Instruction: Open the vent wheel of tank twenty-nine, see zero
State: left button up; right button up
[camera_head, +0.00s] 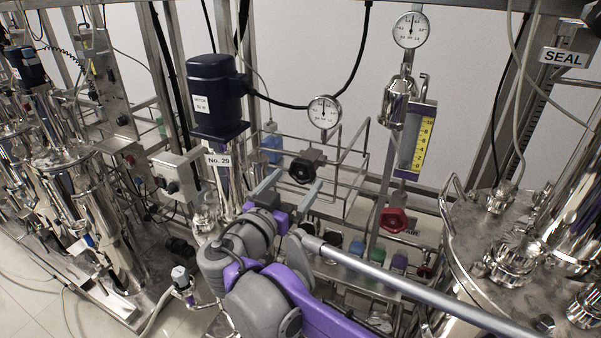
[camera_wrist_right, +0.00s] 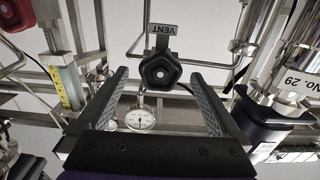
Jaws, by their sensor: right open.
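The vent wheel (camera_head: 305,168) is a black lobed handwheel on the pipework right of the tank label "No. 29" (camera_head: 217,160). In the wrist view the wheel (camera_wrist_right: 160,70) sits under an upside-down "VENT" tag (camera_wrist_right: 164,32). A round white gauge (camera_head: 324,112) stands above the wheel in the head view, and the gauge (camera_wrist_right: 140,118) also shows in the wrist view. Its reading is too small to tell. My right gripper (camera_head: 290,188) is open and empty, pointing at the wheel. In the wrist view the wheel appears between its fingertips; I see no contact. My left gripper is out of view.
A red handwheel (camera_head: 396,220) and a yellow sight scale (camera_head: 421,146) stand to the right. A blue motor (camera_head: 216,95) is left of the gauge. Steel rails (camera_head: 345,165) surround the vent wheel. A shiny vessel (camera_head: 500,240) fills the right side.

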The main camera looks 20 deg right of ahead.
aim_at(300, 175)
jog(key=shift+x, duration=2.15)
jog(key=c, duration=1.3)
